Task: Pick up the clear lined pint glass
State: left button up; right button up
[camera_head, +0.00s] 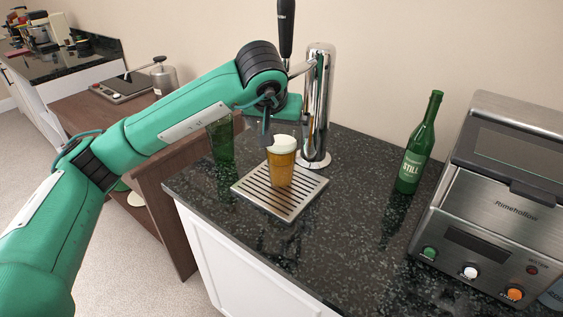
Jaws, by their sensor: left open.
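The pint glass (281,168) stands upright on the metal drip tray (293,207). It holds amber beer with a pale foam head; lines on its wall are too small to make out. My left arm comes in from the left, and my left gripper (267,122) is open just above and to the left of the glass's rim, with its fingers pointing down. The glass is not held. Part of the gripper is hidden behind the wrist. My right gripper is not in view.
A chrome beer tap (317,110) stands right behind the glass. A green tumbler (221,142) is left of it, partly behind my arm. A green bottle (418,145) and a steel appliance (495,205) stand to the right. The dark counter (345,255) is clear in front.

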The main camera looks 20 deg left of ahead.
aim_at(281, 139)
pick_arm(q)
jog(key=x, duration=0.2)
jog(key=p+x, duration=0.1)
jog(key=x, duration=0.1)
jog(key=shift+s+f, duration=0.2)
jog(key=shift+f, duration=0.3)
jog(key=shift+w+a+f, duration=0.1)
jog(key=shift+w+f, duration=0.15)
jog(key=shift+f, duration=0.1)
jog(key=c, duration=2.1)
jog(key=shift+r, duration=0.1)
jog(key=shift+c, duration=0.2)
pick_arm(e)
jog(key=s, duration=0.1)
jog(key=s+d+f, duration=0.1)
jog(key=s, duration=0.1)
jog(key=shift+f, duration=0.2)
